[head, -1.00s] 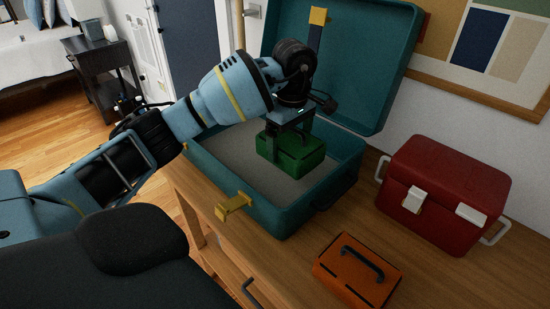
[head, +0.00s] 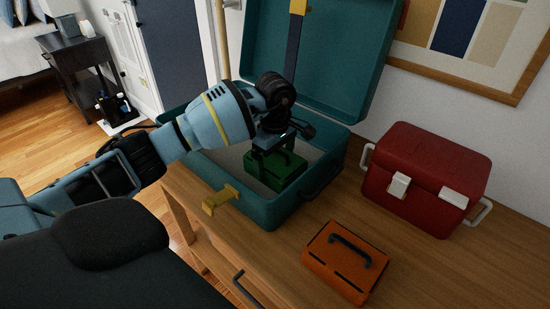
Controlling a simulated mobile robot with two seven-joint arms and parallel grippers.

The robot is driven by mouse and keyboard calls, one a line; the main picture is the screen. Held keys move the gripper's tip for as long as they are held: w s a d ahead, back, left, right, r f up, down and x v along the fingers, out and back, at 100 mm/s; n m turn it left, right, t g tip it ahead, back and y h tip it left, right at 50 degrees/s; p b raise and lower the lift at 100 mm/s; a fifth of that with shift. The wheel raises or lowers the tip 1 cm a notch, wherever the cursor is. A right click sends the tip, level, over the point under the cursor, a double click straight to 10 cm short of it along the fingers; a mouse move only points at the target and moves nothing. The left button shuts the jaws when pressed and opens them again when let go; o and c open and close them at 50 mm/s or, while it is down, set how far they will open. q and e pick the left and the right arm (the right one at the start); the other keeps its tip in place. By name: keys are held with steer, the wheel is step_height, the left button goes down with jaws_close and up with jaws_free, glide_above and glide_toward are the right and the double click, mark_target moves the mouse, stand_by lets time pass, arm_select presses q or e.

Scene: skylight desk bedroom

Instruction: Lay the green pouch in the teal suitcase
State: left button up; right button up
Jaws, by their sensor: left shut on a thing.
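The teal suitcase (head: 270,215) stands open on the wooden desk, its lid (head: 335,75) raised at the back. The green pouch (head: 272,176) is inside the suitcase walls, near the right inner side, low over the pale lining. I cannot tell whether its underside touches the floor of the case. My left gripper (head: 272,152) points down from above and is shut on the pouch's top. The wrist hides part of the suitcase's interior. My right gripper is not in view.
An orange pouch (head: 338,271) with a dark handle lies on the desk (head: 415,265) in front of the suitcase. A red case (head: 428,170) with white latches stands to the right. A framed board (head: 470,40) hangs on the wall behind.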

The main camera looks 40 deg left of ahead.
arm_select(q)
steer(key=shift+f, duration=0.1)
steer(key=o, duration=0.7)
step_height(320, 180, up, 12)
steer(key=shift+r, duration=0.2)
